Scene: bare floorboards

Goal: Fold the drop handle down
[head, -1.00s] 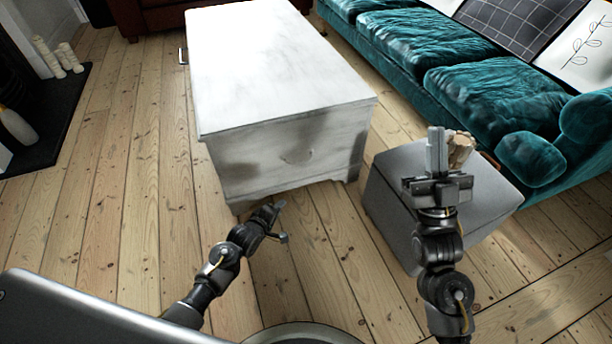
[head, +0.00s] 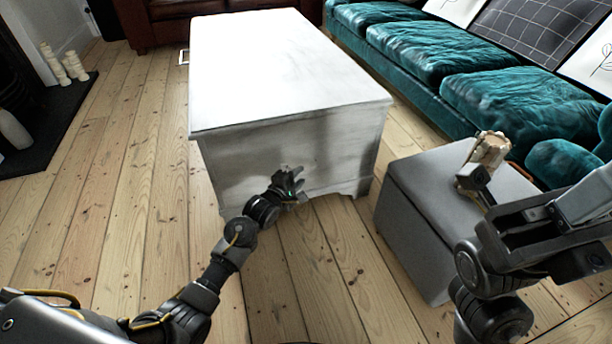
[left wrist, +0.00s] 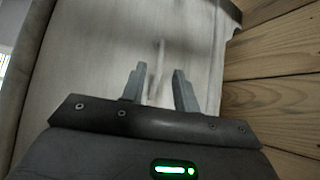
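The white chest (head: 290,75) stands on the floor with its near end face towards me. The drop handle (left wrist: 158,62) shows in the left wrist view as a thin, blurred pale bar on that face, beyond and between my fingertips. In the head view my left gripper (head: 295,180) is in front of the end face and mostly hides the handle.
A grey ottoman (head: 425,210) stands right of the chest, with a pale, rough wooden-looking object (head: 485,158) on top. A teal sofa (head: 440,60) runs along the right. Bare floorboards (head: 130,210) are clear on the left, before a dark hearth (head: 60,110) with candles.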

